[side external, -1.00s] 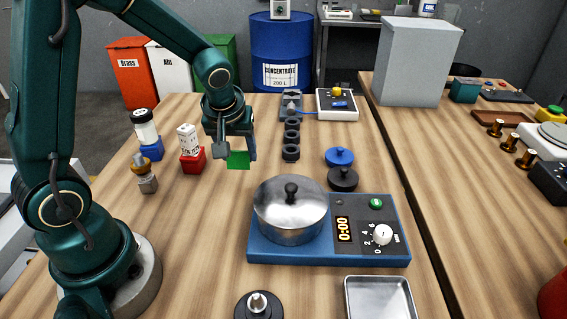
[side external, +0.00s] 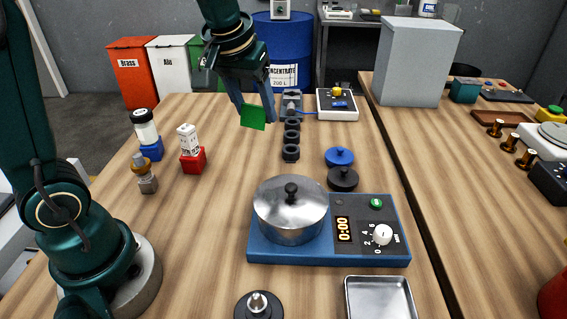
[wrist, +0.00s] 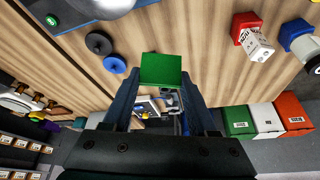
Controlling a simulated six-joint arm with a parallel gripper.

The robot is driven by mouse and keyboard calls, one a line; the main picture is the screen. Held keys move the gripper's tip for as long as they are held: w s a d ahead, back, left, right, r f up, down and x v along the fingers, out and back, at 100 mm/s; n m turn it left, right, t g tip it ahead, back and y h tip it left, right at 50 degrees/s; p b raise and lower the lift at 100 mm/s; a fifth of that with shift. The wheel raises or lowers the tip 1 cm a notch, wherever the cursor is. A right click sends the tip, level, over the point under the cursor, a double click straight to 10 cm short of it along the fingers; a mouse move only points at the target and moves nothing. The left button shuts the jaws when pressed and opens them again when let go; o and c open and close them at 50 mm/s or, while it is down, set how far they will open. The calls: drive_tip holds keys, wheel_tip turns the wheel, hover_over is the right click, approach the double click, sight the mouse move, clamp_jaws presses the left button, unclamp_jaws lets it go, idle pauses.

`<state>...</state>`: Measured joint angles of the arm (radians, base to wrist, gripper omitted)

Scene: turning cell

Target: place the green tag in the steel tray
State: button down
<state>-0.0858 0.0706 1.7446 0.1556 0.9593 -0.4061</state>
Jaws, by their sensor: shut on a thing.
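My gripper (side external: 252,104) is shut on the green tag (side external: 253,117), a thin square plate, and holds it in the air above the back part of the table. In the wrist view the tag (wrist: 162,69) sits between the fingertips of my gripper (wrist: 160,88). The steel tray (side external: 380,300), a shallow rectangular tray, lies at the front of the table, right of centre, cut by the lower picture edge. It looks empty in the part that shows. The tag is well behind and left of it.
A blue hotplate (side external: 330,257) carrying a lidded steel pot (side external: 290,213) stands between my gripper and the tray. Several black rings (side external: 291,137) and two round weights, blue (side external: 339,157) and black (side external: 343,179), are behind it.

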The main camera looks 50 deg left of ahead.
drive_tip(key=w+d+m+h, duration=0.1)
drive_tip(key=d+m+h, duration=0.3)
drive_tip(key=d+m, duration=0.7)
drive_tip(key=m+g+h, duration=0.2)
drive_tip(key=m+g, duration=0.1)
drive_tip(key=m, duration=0.4)
hover_over(380, 318)
wheel_tip(380, 318, down, 12)
drive_tip(key=shift+r, duration=0.1)
drive_tip(key=shift+f, duration=2)
drive_tip(key=shift+c, duration=1)
unclamp_jaws()
drive_tip(key=shift+f, duration=0.1)
